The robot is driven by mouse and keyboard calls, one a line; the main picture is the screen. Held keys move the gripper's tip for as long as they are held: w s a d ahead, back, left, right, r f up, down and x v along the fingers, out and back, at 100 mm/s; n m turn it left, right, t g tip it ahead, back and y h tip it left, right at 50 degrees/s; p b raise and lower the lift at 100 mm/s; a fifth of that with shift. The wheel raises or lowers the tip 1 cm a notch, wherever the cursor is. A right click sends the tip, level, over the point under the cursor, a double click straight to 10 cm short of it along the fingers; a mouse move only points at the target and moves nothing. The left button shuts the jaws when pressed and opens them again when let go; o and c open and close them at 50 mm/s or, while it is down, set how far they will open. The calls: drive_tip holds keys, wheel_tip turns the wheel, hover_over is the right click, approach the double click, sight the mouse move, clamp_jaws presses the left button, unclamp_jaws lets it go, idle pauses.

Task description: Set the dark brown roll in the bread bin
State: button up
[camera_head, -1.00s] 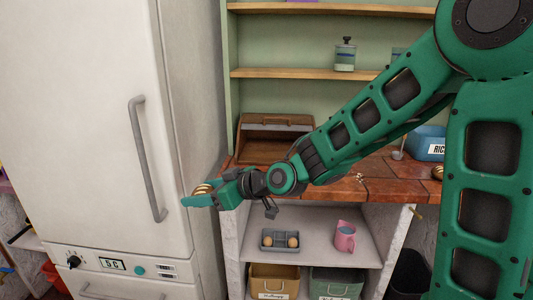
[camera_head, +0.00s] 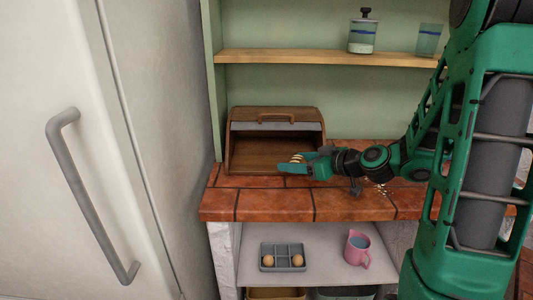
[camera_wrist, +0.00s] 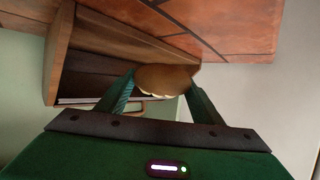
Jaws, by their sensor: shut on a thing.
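The roll (camera_wrist: 165,78) is between my two fingers in the wrist view; it looks brown with pale score marks. In the head view the roll (camera_head: 297,158) shows as a small striped patch at the fingertips. My gripper (camera_head: 292,167) is shut on it, in front of the right part of the bread bin's opening. The bread bin (camera_head: 234,148) is a wooden box with its front open and a handle on its raised lid. It stands on the tiled counter and also shows in the wrist view (camera_wrist: 62,60). I cannot tell whether the roll is past the bin's front edge.
The red tiled counter (camera_head: 275,205) has bare room in front of the bin. Below it, a grey tray (camera_head: 283,268) with round items and a pink jug (camera_head: 357,250) stand on a shelf. A fridge (camera_head: 50,200) stands at left. A bottle (camera_head: 362,36) is on the upper shelf.

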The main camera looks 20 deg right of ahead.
hover_over(256, 159)
drive_tip(key=shift+a, duration=0.1)
drive_tip(key=shift+w+f, duration=0.1)
drive_tip(key=shift+f, duration=1.65)
drive_tip(key=o, duration=1)
drive_tip(key=shift+o, duration=0.2)
